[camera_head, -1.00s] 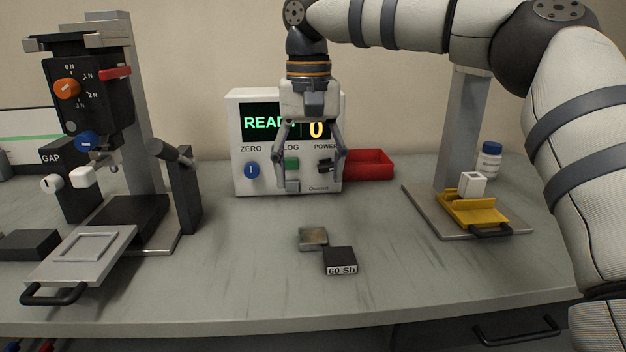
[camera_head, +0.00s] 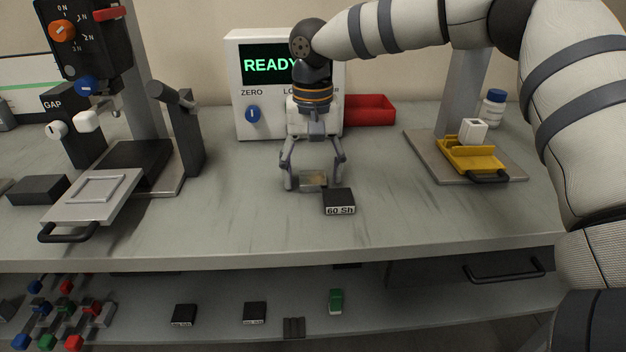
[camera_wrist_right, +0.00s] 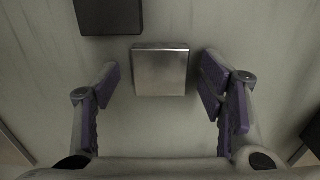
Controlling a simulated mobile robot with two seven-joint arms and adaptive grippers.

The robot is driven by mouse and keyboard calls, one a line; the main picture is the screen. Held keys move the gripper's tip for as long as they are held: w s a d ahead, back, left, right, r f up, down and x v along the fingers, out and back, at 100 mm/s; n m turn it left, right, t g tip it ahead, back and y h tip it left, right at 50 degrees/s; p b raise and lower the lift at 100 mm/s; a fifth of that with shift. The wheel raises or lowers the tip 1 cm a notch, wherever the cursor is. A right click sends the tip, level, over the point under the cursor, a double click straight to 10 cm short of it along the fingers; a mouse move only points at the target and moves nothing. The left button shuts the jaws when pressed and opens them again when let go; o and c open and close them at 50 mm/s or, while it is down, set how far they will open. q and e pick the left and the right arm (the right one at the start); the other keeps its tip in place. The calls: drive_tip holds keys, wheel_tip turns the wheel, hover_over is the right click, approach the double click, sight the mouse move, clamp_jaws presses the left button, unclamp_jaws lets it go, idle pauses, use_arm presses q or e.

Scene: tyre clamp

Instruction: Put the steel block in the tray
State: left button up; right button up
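The steel block (camera_head: 313,179) is a small metallic square block lying flat on the bench, just behind and left of the black 60 Sh block (camera_head: 339,200). My right gripper (camera_head: 315,184) is open and low over the bench, with its fingers on either side of the steel block. In the right wrist view the steel block (camera_wrist_right: 160,72) lies between the open fingertips (camera_wrist_right: 161,76), with clear gaps on both sides. A red open tray (camera_head: 370,122) stands at the back, right of the white READY unit. My left gripper is out of view.
A test stand with a silver handled plate (camera_head: 92,207) is on the left. A yellow holder (camera_head: 470,158) with a white cube (camera_head: 472,131) sits on a stand at right, near a white bottle (camera_head: 492,107). The bench front is clear. A lower shelf holds several small blocks.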

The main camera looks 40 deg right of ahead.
drive_tip(key=c, duration=1.4)
drive_tip(key=shift+r, duration=0.1)
